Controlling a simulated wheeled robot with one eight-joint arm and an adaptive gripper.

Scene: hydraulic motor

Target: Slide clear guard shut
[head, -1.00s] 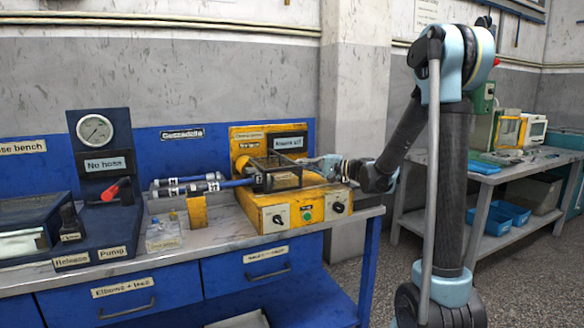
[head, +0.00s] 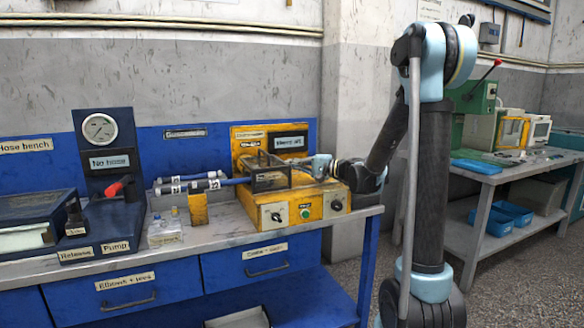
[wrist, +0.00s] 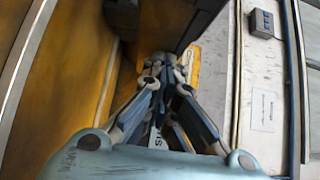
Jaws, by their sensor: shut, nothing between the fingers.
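The clear guard (head: 270,176) is a dark-framed see-through box on top of the yellow motor unit (head: 318,205) in the head view. A blue shaft enters the unit from the left. My gripper (head: 296,163) reaches in from the right, low over the unit, with its fingers at the guard's right side. Whether they touch the guard cannot be told. In the wrist view my gripper's fingers (wrist: 165,68) come together with nothing seen between them. A dark block, perhaps part of the guard, lies just beyond the fingertips, and the yellow unit surface (wrist: 70,75) shows at left.
A yellow panel with labels (head: 262,136) stands behind the unit. Knobs and a green button (head: 305,213) are on its front. The gauge stand (head: 100,130) and small bottles (head: 163,230) are at left on the bench. A second table (head: 500,172) stands at right.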

